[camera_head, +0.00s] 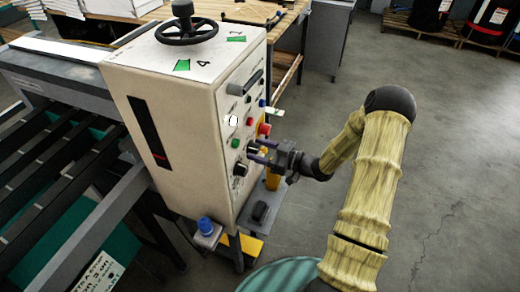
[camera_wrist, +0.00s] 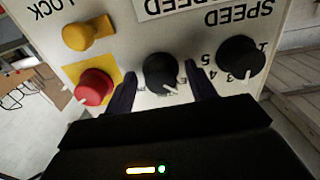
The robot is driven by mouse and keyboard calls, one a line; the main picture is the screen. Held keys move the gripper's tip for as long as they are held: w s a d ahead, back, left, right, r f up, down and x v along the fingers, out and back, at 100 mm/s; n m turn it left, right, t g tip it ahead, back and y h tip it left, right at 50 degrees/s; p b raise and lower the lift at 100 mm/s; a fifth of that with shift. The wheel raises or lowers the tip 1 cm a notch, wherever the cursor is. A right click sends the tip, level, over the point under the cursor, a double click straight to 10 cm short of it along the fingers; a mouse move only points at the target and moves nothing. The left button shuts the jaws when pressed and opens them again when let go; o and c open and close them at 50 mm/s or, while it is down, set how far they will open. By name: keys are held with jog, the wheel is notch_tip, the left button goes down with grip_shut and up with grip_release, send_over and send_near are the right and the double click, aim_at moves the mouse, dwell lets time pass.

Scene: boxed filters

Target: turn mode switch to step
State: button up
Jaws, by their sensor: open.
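My gripper (camera_wrist: 162,86) is open, its two dark fingers either side of a black knob (camera_wrist: 160,72) with a white pointer. Contact between fingers and knob cannot be told. No mode or step label is readable, so I cannot confirm that this knob is the mode switch. In the head view my gripper (camera_head: 257,150) is at the right-hand face of the beige control box (camera_head: 180,125), and its fingers partly cover the controls there.
A black numbered knob (camera_wrist: 241,57) is right of my fingers. A red knob (camera_wrist: 94,87) on a yellow plate and a yellow knob (camera_wrist: 90,33) are to the left. A handwheel (camera_head: 187,30) tops the box. Grey floor (camera_head: 450,150) is open at right.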

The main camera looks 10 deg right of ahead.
jog(key=shift+c, duration=0.3)
jog(key=c, duration=0.9)
jog(key=shift+c, duration=0.2)
jog(key=shift+m, duration=0.4)
jog(key=shift+m+p, duration=1.25)
jog(key=shift+m, duration=2.75)
jog(key=o, duration=1)
